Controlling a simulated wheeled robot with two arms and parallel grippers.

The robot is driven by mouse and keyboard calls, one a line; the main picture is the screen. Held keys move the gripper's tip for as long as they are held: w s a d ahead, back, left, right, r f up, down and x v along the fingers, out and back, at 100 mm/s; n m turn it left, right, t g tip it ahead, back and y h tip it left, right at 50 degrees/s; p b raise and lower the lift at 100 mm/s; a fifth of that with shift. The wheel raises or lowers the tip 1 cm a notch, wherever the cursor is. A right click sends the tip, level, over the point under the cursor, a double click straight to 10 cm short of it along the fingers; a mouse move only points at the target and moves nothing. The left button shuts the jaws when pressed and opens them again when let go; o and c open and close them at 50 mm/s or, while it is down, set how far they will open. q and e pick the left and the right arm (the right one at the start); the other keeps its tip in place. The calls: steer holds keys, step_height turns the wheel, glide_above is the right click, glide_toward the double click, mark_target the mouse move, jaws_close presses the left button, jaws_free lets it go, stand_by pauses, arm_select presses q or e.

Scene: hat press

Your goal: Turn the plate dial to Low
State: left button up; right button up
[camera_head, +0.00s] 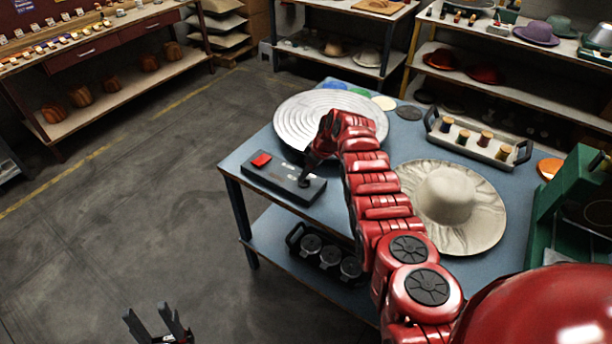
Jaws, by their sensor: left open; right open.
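A dark grey control box (272,178) lies at the table's near left corner, with a red button (261,160) on its left part. The small black dial at the box's right end is largely hidden by my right gripper (305,180), and its setting cannot be read. My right gripper points down at that end of the box; its jaws are open, and whether they touch the dial cannot be told. A round ridged metal plate (298,118) lies behind the box. My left gripper (152,318) is open and empty, low over the floor, away from the table.
A pale felt hat (447,196) lies on the blue table (238,166), right of my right arm. A tray of spools (480,140) and a green press (570,185) stand further right. Black weights (330,255) sit on the lower shelf. The floor at left is clear.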

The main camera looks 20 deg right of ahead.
steer(key=shift+b+x, duration=0.5)
steer(key=shift+x, duration=0.4)
steer(key=shift+c, duration=0.2)
jaws_close()
